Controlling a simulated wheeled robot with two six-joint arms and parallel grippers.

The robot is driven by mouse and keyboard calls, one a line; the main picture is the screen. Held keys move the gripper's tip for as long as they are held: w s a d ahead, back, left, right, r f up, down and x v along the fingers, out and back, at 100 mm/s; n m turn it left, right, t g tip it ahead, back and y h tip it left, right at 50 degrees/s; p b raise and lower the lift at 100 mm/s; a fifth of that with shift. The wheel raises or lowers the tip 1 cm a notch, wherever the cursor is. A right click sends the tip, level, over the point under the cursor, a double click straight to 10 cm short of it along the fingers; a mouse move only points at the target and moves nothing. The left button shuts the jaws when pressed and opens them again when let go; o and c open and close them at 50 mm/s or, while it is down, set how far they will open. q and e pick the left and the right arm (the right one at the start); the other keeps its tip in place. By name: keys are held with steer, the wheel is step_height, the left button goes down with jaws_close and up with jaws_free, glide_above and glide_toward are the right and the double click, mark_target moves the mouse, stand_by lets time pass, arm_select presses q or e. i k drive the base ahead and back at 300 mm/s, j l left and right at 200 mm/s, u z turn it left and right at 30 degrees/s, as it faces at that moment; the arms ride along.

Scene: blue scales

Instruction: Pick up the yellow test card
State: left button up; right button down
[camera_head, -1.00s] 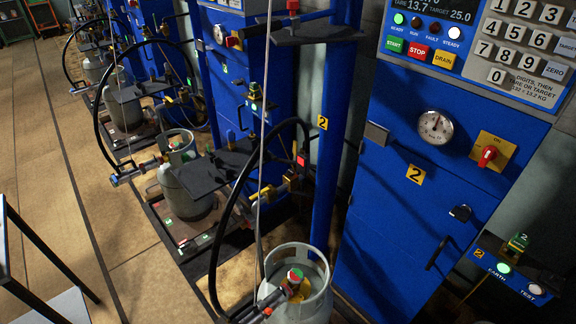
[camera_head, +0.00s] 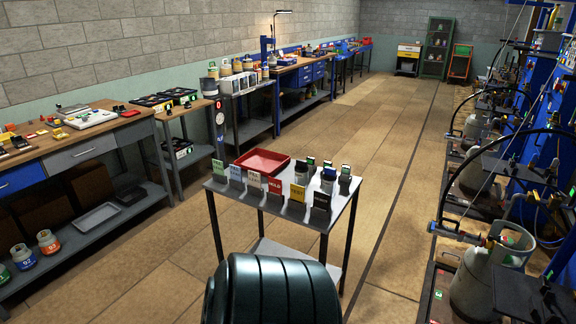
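A small yellow card (camera_head: 298,192) stands upright in a row of coloured cards along the front edge of a small grey table (camera_head: 226,190). A red card (camera_head: 275,186) stands to its left and a black card (camera_head: 321,200) to its right. The lettering on the yellow card is too small to read for certain. Neither of my grippers is in view.
A red tray (camera_head: 262,162) and several small containers share the tabletop. A dark green ribbed rounded body (camera_head: 272,290) fills the bottom middle. Workbenches (camera_head: 85,150) line the left. Gas cylinders (camera_head: 480,285) stand at right. Floor (camera_head: 385,185) beyond the table is clear.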

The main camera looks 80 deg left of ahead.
mark_target(297, 192)
steer(key=u, duration=0.5)
steer(key=k+j+u, duration=0.1)
steer(key=u, duration=0.4)
steer(key=j+u, duration=0.15)
steer(key=u, duration=0.3)
steer(key=l+u, duration=0.15)
steer(key=u, duration=0.25)
steer(key=l+u, duration=0.1)
steer(key=u, duration=0.25)
steer(key=l+u, duration=0.15)
steer(key=u, duration=0.25)
